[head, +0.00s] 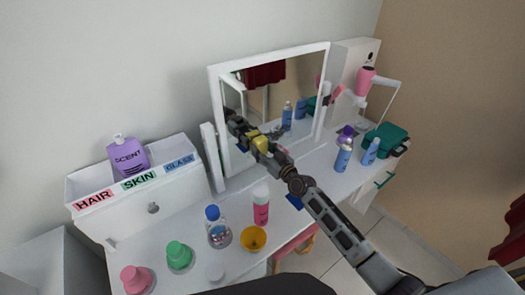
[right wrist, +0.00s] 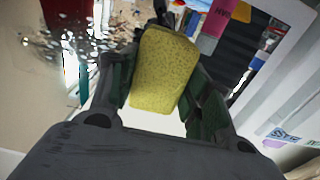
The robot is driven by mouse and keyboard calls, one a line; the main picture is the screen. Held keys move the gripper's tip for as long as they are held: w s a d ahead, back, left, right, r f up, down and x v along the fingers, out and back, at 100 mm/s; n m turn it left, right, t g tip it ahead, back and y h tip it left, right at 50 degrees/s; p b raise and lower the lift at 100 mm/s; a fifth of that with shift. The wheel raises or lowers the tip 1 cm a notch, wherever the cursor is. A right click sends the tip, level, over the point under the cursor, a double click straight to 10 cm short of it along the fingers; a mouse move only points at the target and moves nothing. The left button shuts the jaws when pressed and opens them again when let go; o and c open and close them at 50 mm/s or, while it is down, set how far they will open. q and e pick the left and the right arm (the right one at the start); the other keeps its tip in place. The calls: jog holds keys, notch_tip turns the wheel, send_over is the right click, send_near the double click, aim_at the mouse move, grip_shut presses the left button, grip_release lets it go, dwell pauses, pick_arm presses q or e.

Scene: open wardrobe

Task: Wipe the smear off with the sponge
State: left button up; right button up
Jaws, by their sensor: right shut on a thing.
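My right gripper (head: 250,136) is shut on the yellow sponge (head: 259,143), in front of the lower left part of the vanity mirror (head: 305,75). In the right wrist view the sponge (right wrist: 165,70) sits between the two dark fingers of the gripper (right wrist: 162,85). A speckled, whitish-grey patch that looks like the smear (right wrist: 88,45) shows on the glass left of the sponge. In the head view the arm and gripper hide part of the glass, and the smear is hard to make out. I cannot tell whether the sponge touches the glass. My left gripper is not in view.
A white box with HAIR, SKIN and GLASS labels (head: 140,205) stands left, a purple SCENT bottle (head: 129,154) in it. A pink bottle (head: 261,205), yellow cup (head: 253,239) and blue-capped bottle (head: 217,228) stand in front. Blue cans (head: 343,156) and a green case (head: 385,139) stand right.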

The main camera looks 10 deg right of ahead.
jog(key=shift+d, duration=0.1)
jog(key=shift+w+d+f+b, duration=0.1)
jog(key=shift+w+d+b, duration=0.25)
jog(key=shift+d+b, duration=0.2)
jog(key=shift+w+d+b, duration=0.3)
jog(key=shift+d+b, duration=0.2)
jog(key=shift+d, duration=0.05)
jog(key=shift+w+d, duration=0.15)
jog(key=shift+d, duration=0.25)
jog(key=shift+r, duration=0.2)
jog(key=shift+d+b, duration=0.15)
jog(key=shift+b, duration=0.2)
jog(key=shift+w+d+f+b, duration=0.1)
jog(key=shift+w+d+b, duration=0.15)
jog(key=shift+d+b, duration=0.3)
jog(key=shift+w+d+f+b, duration=0.1)
jog(key=shift+w+d+b, duration=0.1)
jog(key=shift+d+b, duration=0.3)
jog(key=shift+w+d+b, duration=0.15)
jog(key=shift+d+b, duration=0.2)
jog(key=shift+d, duration=0.1)
